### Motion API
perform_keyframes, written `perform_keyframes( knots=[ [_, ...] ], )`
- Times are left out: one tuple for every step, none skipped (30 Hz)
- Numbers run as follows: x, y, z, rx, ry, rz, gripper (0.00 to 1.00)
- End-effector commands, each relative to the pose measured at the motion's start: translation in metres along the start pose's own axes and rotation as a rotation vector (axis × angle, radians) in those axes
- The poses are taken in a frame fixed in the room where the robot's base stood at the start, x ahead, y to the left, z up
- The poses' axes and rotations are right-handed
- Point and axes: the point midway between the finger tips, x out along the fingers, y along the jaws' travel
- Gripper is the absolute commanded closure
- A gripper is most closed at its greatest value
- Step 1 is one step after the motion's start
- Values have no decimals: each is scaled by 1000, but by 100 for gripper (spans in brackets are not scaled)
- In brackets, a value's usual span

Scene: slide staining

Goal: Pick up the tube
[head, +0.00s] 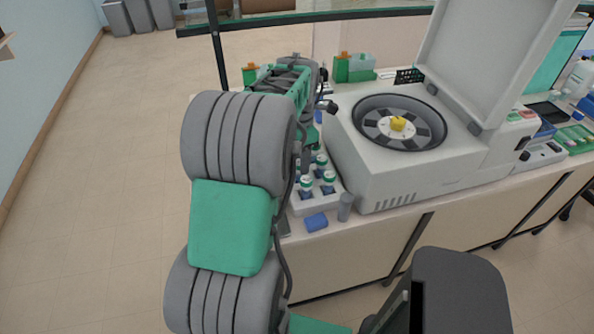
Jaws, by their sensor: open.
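Several tubes with green-and-white caps stand upright in a white rack (325,204) on the bench, left of the centrifuge. One tube (328,181) is at the rack's right side, and another tube (306,184) is to its left. I cannot tell which of them the task means. My gripper (312,106) is at the far end of my arm, over the bench behind the rack. It is open, but its fingertips are largely hidden and I see no tube held in it. My arm covers the rack's left part.
A large centrifuge (371,165) with its lid raised stands right of the rack. A blue block (316,222) and a grey cylinder (345,207) are near the bench's front edge. Green-and-orange containers (341,67) stand at the back.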

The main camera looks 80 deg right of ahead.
Motion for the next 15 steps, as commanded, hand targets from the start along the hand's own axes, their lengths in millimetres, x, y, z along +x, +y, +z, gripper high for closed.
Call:
perform_keyframes(
  knots=[
    [7,0,-1,-1,2,-3,58],
    [11,0,-1,-1,2,-3,58],
    [16,0,-1,-1,1,-1,58],
    [18,0,-1,-2,0,0,58],
    [19,1,-1,-2,0,0,58],
    [20,1,-1,-2,-1,1,58],
    [20,1,-1,-3,-1,1,58],
    [20,1,-2,-3,-1,1,58],
    [20,1,-2,-3,-1,1,58],
    [20,1,-2,-3,-1,1,58],
    [20,1,-2,-4,-1,1,59],
    [20,2,-2,-5,-1,1,62],
    [20,2,-2,-5,-1,1,65],
    [20,2,-2,-5,-1,1,67],
    [20,2,-2,-5,-1,1,71]
  ],
)
